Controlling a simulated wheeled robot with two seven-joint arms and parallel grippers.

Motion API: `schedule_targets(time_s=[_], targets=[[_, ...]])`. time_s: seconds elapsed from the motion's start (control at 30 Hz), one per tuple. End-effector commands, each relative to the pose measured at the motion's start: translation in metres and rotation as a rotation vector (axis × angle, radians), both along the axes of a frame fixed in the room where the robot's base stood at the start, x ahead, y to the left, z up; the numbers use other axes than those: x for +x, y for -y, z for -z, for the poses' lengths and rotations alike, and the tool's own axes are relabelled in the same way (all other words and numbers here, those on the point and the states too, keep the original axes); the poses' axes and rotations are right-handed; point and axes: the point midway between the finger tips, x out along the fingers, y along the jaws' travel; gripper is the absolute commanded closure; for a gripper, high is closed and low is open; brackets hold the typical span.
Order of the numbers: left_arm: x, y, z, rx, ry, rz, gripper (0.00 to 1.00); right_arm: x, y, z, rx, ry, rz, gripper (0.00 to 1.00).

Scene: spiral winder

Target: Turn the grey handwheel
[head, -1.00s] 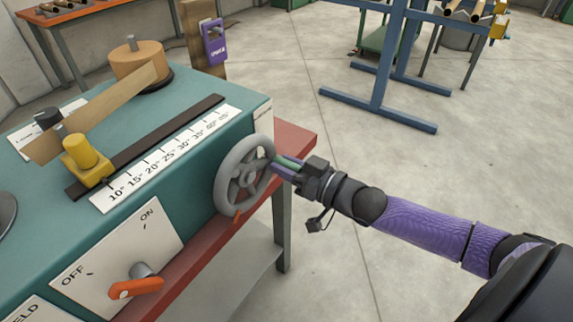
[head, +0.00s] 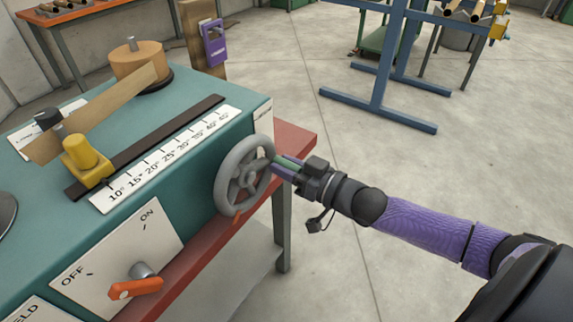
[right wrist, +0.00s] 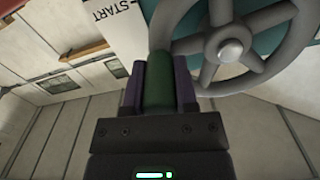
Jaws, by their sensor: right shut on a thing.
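The grey handwheel (head: 243,176) is on the right end of the teal machine. It has a round rim, spokes and a hub, and its hub and rim also show in the right wrist view (right wrist: 231,50). My right gripper (head: 277,163) is at the right side of the wheel's rim. Its fingers are shut on a green handle (right wrist: 158,92) that stands at the rim, seen between the purple finger pads in the right wrist view. In the head view the fingers partly hide the handle. My left gripper is not in view.
The teal machine (head: 190,190) carries an angle scale (head: 170,162), a yellow block (head: 86,158) and an orange ON/OFF lever (head: 137,288). A blue stand (head: 385,60) is at the back. The floor right of the machine is clear.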

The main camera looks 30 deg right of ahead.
Motion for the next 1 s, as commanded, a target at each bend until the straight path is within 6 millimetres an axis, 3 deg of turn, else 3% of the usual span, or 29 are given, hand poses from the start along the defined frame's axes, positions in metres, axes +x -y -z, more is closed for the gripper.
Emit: schedule_targets(time_s=[0.57,1.0], targets=[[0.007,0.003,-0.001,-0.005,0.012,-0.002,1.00,0.000,0.000,-0.001,-0.012,0.004,0.000,1.00],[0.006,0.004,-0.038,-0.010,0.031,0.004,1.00,0.000,0.000,-0.025,-0.255,0.106,0.000,1.00]])
